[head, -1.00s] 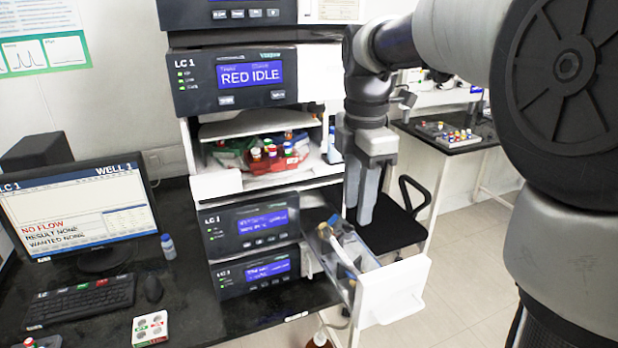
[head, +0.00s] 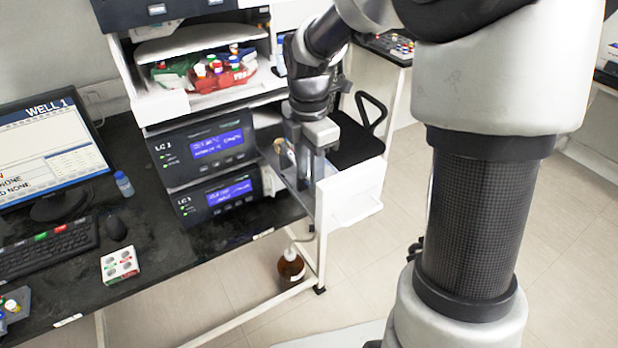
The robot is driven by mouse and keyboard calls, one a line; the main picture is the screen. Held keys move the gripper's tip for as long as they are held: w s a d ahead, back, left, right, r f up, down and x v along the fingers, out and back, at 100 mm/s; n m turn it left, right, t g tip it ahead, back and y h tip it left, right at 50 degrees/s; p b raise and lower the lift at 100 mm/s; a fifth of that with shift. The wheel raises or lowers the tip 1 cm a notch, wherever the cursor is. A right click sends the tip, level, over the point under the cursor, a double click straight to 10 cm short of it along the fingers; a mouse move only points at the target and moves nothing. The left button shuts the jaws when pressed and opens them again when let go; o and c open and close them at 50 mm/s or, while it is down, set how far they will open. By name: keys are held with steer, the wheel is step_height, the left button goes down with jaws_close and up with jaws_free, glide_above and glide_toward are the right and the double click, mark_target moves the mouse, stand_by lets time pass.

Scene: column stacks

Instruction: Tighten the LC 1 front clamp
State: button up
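The LC 1 stack stands on the black bench, with two lit blue displays on its lower modules (head: 208,147). A drawer with a white front (head: 350,194) is pulled out on the stack's right side. My gripper (head: 312,186) points down into this open drawer, its fingers behind the white front. The fingers hide most of the drawer's inside, including any clamp there. A small pale fitting (head: 283,152) shows just left of the fingers. I cannot tell whether the fingers touch anything or how far apart they are.
An open shelf above holds a red tray (head: 222,78) of capped bottles. A monitor (head: 50,150), keyboard (head: 45,248) and white four-hole block (head: 119,265) are at left. A brown bottle (head: 291,267) stands on the floor below the drawer. A black chair (head: 355,140) stands behind the drawer.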

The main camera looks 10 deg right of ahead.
steer(key=shift+f, duration=0.6)
jaws_close()
steer(key=shift+r, duration=0.1)
